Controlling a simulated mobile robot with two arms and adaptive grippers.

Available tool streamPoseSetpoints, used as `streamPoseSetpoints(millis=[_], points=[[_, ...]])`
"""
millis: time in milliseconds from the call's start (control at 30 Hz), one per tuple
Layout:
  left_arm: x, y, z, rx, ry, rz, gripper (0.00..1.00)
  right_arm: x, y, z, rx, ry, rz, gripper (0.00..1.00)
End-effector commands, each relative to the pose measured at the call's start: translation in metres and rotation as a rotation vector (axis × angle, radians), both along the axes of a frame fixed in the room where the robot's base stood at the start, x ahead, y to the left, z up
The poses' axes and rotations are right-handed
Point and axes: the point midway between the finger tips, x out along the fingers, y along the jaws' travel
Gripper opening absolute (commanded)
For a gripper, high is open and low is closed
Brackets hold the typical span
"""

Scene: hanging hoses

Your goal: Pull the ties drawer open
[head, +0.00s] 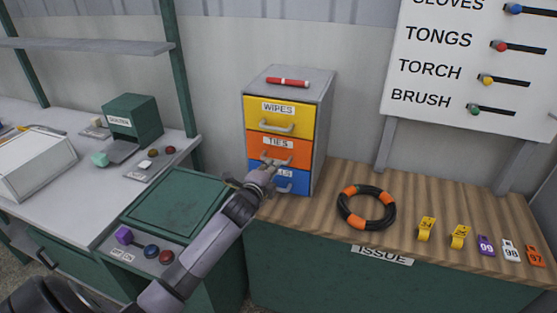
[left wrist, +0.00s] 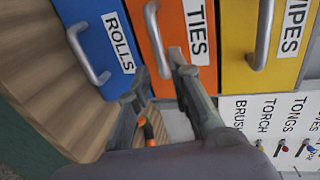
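The orange ties drawer (head: 254,143) is the middle one of three in a grey cabinet (head: 322,125) on the wooden counter. It looks shut, and its grey handle (head: 291,160) is partly behind my gripper. My left gripper (head: 266,170) is in front of the handle, low on the orange front near the blue drawer (head: 297,180). In the left wrist view my left gripper (left wrist: 158,62) has its fingers apart with nothing between them. The ties handle (left wrist: 153,25) lies just ahead of the fingertips; contact cannot be told. My right gripper is not in view.
The yellow wipes drawer (head: 297,119) is above, with a red marker (head: 288,82) on the cabinet top. A coiled black and orange hose (head: 366,208), yellow clips (head: 426,229) and number tags (head: 510,250) lie to the right. A green box (head: 132,120) stands left.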

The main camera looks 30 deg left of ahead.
Motion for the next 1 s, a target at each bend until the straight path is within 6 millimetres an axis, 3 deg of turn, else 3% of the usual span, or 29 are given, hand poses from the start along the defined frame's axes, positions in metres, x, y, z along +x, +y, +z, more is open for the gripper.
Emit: streamPoseSetpoints(millis=[200, 400, 833, 1000], points=[[0.036, 0.008, -0.006, -0.002, 0.001, 0.0, 0.2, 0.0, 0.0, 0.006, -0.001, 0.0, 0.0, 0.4], [0.055, 0.013, -0.011, -0.001, 0.0, 0.0, 0.2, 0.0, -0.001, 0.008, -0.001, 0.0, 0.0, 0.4], [0.061, 0.014, -0.014, 0.0, 0.0, -0.001, 0.2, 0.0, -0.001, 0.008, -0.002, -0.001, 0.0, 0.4], [0.061, 0.014, -0.014, 0.0, 0.0, -0.001, 0.08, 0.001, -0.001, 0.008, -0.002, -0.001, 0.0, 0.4]])
